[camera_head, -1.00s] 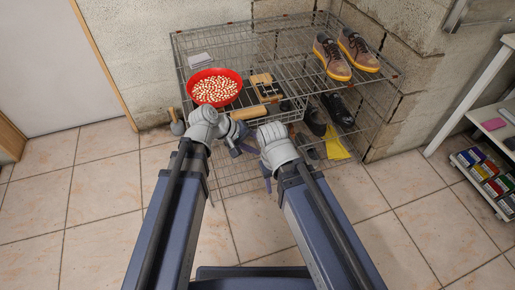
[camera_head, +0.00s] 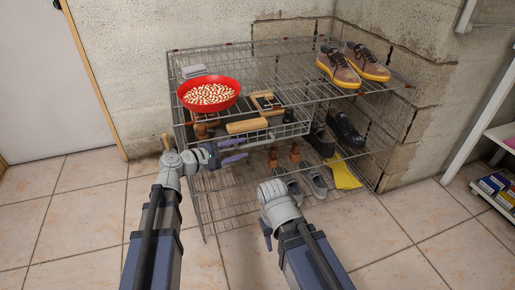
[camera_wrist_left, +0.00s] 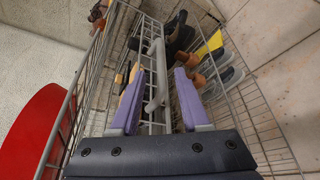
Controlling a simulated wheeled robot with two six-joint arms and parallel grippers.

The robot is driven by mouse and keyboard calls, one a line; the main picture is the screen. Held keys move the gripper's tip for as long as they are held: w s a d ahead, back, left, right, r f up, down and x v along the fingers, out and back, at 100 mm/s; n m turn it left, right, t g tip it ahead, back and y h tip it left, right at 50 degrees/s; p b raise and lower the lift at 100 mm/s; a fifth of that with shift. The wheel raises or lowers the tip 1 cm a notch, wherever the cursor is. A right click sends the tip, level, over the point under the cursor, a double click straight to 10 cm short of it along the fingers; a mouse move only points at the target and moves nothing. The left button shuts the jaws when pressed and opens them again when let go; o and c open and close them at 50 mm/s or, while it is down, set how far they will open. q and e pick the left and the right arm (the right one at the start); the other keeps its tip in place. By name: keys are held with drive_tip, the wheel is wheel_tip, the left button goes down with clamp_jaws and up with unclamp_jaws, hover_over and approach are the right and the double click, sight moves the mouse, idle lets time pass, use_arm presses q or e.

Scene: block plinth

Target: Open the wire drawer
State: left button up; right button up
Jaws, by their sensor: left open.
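The wire drawer (camera_head: 285,131) is a grey mesh basket under the top shelf of the wire rack, holding wooden-handled items. My left gripper (camera_head: 234,151) has its two purple fingers at the drawer's front, left of its middle. In the left wrist view the open fingers (camera_wrist_left: 158,98) stand on either side of a light grey bar (camera_wrist_left: 157,75) on the drawer front (camera_wrist_left: 150,118). I cannot tell whether either finger touches it. My right gripper (camera_head: 266,230) is low in front of the rack, apart from the drawer, mostly hidden by its wrist.
The wire rack (camera_head: 215,212) carries a red bowl (camera_head: 182,92) of pale pieces and brown shoes (camera_head: 338,68) on top. Dark shoes (camera_head: 345,127) and a yellow cloth (camera_head: 344,174) are lower right. A block wall (camera_head: 400,150) borders the right side. Tiled floor (camera_head: 90,215) is free in front.

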sight(253, 145)
use_arm(q)
drive_tip(key=b+x, duration=0.1)
drive_tip(key=x, duration=0.6)
drive_tip(key=shift+w+d+f+b, duration=0.1)
drive_tip(key=shift+w+d+b, duration=0.1)
drive_tip(key=shift+d+b, duration=0.1)
clamp_jaws()
idle(1.2)
